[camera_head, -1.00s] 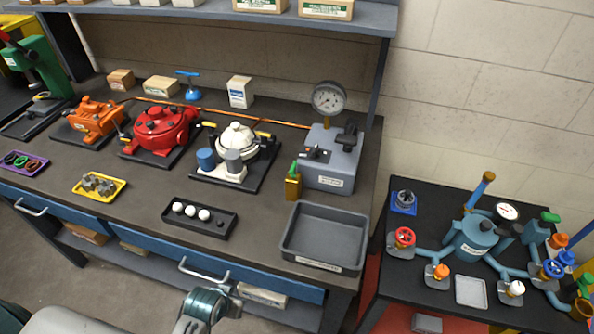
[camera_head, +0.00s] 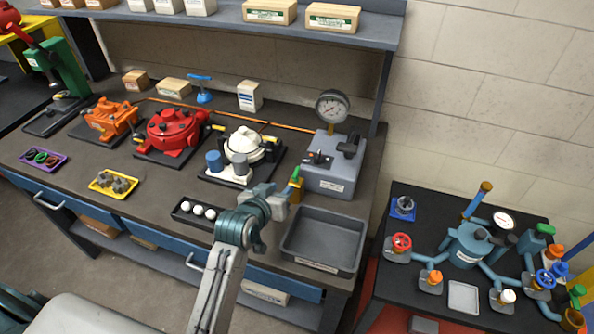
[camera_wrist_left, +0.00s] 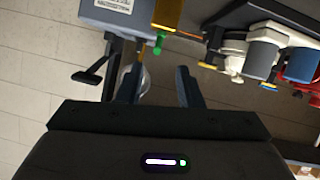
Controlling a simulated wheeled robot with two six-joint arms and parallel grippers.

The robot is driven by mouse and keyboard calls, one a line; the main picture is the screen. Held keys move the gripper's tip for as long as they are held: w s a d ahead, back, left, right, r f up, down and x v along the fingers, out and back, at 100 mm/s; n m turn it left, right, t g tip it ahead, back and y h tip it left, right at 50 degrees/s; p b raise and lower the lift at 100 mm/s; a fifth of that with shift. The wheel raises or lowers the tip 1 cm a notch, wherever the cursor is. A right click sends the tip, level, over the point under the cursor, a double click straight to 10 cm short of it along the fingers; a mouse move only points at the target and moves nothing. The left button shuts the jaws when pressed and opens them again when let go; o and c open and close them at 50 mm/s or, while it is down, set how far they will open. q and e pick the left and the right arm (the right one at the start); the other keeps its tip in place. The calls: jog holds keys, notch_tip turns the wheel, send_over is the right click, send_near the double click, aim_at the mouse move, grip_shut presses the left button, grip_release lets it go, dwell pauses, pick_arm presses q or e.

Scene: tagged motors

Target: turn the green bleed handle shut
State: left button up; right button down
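The green bleed handle (camera_head: 296,172) stands up on a small brass block (camera_head: 297,190) at the left side of the grey gauge unit (camera_head: 332,178). In the left wrist view the handle (camera_wrist_left: 157,46) shows as a small green piece beyond the fingertips, with the brass block (camera_wrist_left: 168,14) above it. My left gripper (camera_head: 288,196) is at the near left of the brass block and partly hides it. In the left wrist view its two fingers (camera_wrist_left: 158,85) are apart with nothing between them. My right gripper is not in view.
A grey tray (camera_head: 322,240) lies right of my left wrist, and a black tray of white balls (camera_head: 196,211) lies left. A white pump (camera_head: 243,146) stands behind. A round gauge (camera_head: 333,107) rises above the grey unit. A side table (camera_head: 390,275) holds valves.

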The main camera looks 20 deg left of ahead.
aim_at(296, 170)
pick_arm(q)
jog(key=p+x, duration=0.1)
jog(key=x, duration=0.2)
jog(key=p+x, duration=0.1)
jog(key=x, duration=0.3)
jog(key=r+p+x, duration=0.1)
jog(key=x, duration=0.3)
jog(key=shift+w+d+r+p, duration=0.1)
jog(key=shift+w+p, duration=0.15)
jog(key=shift+p, duration=0.15)
jog(key=shift+w, duration=0.1)
grip_shut()
